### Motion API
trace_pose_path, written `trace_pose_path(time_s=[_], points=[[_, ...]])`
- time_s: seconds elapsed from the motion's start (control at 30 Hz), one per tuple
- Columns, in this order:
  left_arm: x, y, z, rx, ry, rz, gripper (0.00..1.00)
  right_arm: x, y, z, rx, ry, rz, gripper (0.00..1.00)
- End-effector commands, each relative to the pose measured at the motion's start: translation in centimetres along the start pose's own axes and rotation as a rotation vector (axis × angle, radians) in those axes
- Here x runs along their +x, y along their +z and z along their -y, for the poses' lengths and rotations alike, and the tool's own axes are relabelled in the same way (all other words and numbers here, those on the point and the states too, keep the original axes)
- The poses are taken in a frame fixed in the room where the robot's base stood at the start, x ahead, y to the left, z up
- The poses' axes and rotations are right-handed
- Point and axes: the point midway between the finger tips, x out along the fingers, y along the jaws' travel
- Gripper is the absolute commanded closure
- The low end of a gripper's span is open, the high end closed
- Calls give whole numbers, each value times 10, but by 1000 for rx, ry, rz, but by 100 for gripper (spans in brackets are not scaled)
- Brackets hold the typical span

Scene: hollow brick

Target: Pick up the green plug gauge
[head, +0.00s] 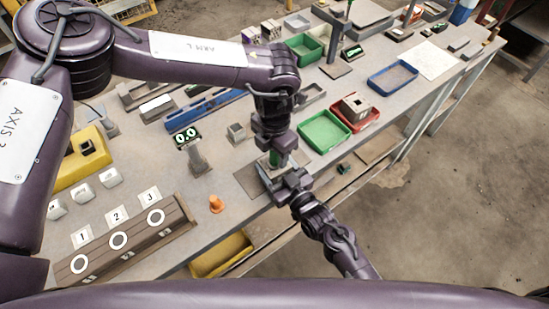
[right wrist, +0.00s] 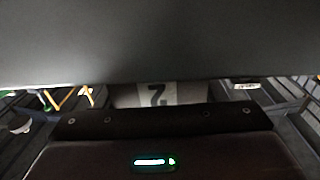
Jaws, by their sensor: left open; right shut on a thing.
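A green piece (head: 275,158), which looks like the green plug gauge, shows just below my left gripper (head: 272,151). The left gripper is open and points down over it; I cannot tell whether its fingers are around the piece. My right gripper (head: 276,182) is close below, near the table's front edge, and is shut on a grey thing (head: 262,174) that is mostly hidden. In the right wrist view a wide grey surface (right wrist: 160,40) fills the top, very near the camera, and hides the fingertips.
A green tray (head: 325,132) and a red tray (head: 371,119) holding a hollow block (head: 354,105) stand right of the grippers. A display (head: 187,136) reads 0.0.

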Motion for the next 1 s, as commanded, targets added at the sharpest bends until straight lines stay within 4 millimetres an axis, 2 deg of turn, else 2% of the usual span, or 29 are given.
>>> trace_pose_path(time_s=[0.23, 0.6, 0.63, 0.87, 1.0], points=[[3, 0, 0, 0, 0, 1, 51, 0, 1, 0, -1, 1, 2, 68], [2, 0, 0, -1, 1, 1, 98, 0, 1, 0, -1, 1, 2, 68], [2, 0, 0, -1, 1, 1, 100, 0, 1, 0, -1, 1, 2, 68], [1, 0, 0, -1, 1, 2, 100, 0, 1, 0, -1, 1, 3, 68], [-11, 1, -1, -2, 2, 4, 100, 0, 1, 0, -1, 1, 3, 68]])
